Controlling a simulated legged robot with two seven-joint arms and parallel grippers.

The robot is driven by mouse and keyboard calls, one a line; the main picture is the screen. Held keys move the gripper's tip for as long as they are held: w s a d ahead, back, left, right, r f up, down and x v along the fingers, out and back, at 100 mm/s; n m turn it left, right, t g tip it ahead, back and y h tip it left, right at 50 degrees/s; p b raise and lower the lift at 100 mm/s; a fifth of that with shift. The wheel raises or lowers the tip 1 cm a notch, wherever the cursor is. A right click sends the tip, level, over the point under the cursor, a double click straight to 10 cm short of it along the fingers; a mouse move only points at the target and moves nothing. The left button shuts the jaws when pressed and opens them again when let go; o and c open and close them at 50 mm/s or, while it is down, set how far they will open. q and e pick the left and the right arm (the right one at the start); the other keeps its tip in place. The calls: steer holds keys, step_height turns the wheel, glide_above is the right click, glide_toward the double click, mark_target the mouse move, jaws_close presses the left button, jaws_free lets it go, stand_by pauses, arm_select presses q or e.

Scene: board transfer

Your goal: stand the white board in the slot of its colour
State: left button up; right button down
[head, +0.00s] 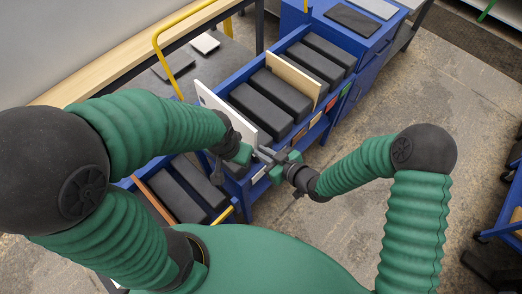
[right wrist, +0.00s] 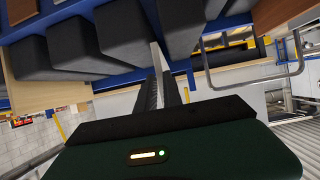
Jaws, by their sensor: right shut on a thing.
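The white board (head: 222,104) stands on edge in the blue rack (head: 268,50), beside a black block, in the head view. My right gripper (head: 264,155) is shut on its near end. In the right wrist view the fingers (right wrist: 165,92) close on a thin pale edge of the white board (right wrist: 158,58) between dark blocks. My left gripper (head: 236,152) is at the near end of the board, partly hidden by its own wrist; its fingers do not show clearly. The board's lower edge and slot floor are hidden.
Black blocks (head: 270,95) divide the rack. A tan board (head: 294,80) and a brown board (head: 153,198) stand in other slots. Coloured labels, including green (head: 346,89) and red (head: 331,104), mark the rack's front.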

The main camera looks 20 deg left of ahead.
step_height(320, 180, down, 9)
steer(key=b, duration=0.7)
steer(key=shift+a+f, duration=0.15)
steer(key=shift+a, duration=0.25)
steer(key=c, duration=1.4)
jaws_free()
steer(key=shift+d, duration=0.1)
steer(key=shift+f, duration=0.1)
